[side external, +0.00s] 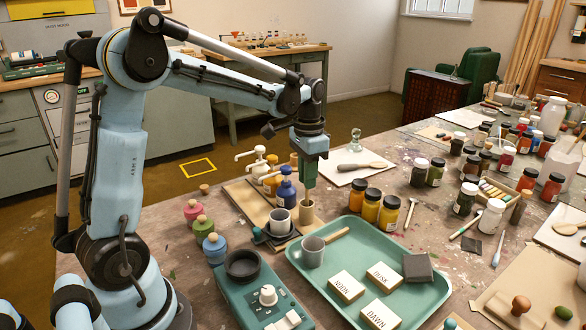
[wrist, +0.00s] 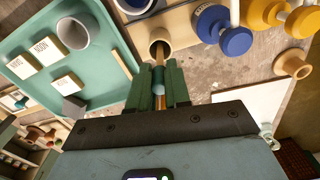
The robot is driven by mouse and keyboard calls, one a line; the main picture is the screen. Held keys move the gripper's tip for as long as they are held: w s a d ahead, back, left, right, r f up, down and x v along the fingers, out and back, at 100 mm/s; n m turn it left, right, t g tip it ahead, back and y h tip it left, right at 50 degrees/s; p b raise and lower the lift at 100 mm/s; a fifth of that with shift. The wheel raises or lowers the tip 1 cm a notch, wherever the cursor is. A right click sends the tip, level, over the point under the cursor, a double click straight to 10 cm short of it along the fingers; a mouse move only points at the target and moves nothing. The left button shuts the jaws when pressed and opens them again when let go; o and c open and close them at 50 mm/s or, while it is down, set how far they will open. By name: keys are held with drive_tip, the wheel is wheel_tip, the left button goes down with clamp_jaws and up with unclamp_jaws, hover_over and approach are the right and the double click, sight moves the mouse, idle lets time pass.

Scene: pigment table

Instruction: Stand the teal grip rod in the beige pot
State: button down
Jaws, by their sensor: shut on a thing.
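My gripper (side external: 309,180) is shut on the teal grip rod and points down above the beige pot (side external: 306,213). In the wrist view my gripper's green fingers (wrist: 160,92) close on both sides of the rod's teal grip (wrist: 159,87). The rod's brown shaft (wrist: 160,62) runs from the grip to the mouth of the beige pot (wrist: 158,37). In the side view the rod looks nearly upright and in line with the pot. Its tip is hidden, so I cannot tell how deep it is in the pot.
A grey cup (side external: 281,221) stands close left of the pot. A blue pump bottle (side external: 287,192) is just behind it. Yellow and orange jars (side external: 371,206) stand to the right. The teal tray (side external: 345,228) with a grey mug (side external: 312,251) and labelled blocks lies in front.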

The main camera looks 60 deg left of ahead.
drive_tip(key=shift+f, duration=0.55)
drive_tip(key=shift+f, duration=0.15)
drive_tip(key=c, duration=1.1)
unclamp_jaws()
